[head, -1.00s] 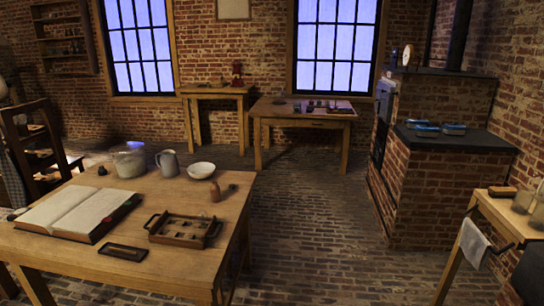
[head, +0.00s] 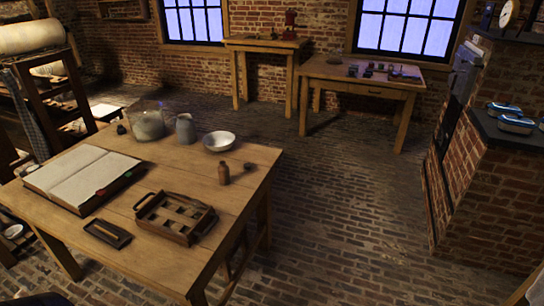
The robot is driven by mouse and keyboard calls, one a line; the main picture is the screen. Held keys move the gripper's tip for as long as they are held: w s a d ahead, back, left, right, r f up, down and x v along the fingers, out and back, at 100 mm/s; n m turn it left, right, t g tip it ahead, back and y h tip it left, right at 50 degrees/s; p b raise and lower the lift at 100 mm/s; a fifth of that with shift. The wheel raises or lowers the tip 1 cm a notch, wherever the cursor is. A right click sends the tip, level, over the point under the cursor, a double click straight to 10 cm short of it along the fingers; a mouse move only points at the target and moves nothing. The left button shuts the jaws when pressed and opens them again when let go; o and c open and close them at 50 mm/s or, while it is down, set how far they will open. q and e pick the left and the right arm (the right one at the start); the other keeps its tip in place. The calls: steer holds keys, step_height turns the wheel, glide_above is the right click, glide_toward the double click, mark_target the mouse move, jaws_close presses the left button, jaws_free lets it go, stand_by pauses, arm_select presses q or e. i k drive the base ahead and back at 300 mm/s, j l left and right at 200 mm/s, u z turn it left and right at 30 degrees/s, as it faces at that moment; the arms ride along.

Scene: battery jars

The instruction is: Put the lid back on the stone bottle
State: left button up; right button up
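A small brown bottle (head: 223,173), which looks like the stone bottle, stands upright on the wooden table (head: 165,170) near its right side. A small dark object (head: 249,167) lies on the table just right of the bottle, apart from it. It is too small to tell whether it is the lid. Another small dark object (head: 121,129) sits at the table's far left, by the glass jar. Neither of my grippers shows in the head view.
On the same table are an open book (head: 80,175), a compartmented wooden tray (head: 175,217), a small dark tray (head: 107,233), a glass jar (head: 149,122), a grey jug (head: 185,129) and a white bowl (head: 219,141). Brick floor (head: 340,220) right of the table is clear.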

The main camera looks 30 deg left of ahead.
mark_target(223, 172)
steer(key=i+u, duration=0.3)
steer(key=i, duration=0.35)
steer(key=i+l+u, duration=0.2)
steer(key=i+u, duration=0.15)
steer(key=i, duration=0.3)
steer(key=i+l+u, duration=0.1)
steer(key=i+u, duration=0.25)
steer(key=i+l+u, duration=0.1)
steer(key=u, duration=0.3)
steer(key=i+l+u, duration=0.5)
steer(key=u, duration=0.25)
steer(key=i+l+u, duration=0.15)
steer(key=u, duration=0.25)
steer(key=i+l+u, duration=0.15)
steer(key=u, duration=0.25)
steer(key=i+l+u, duration=0.1)
steer(key=l+u, duration=0.25)
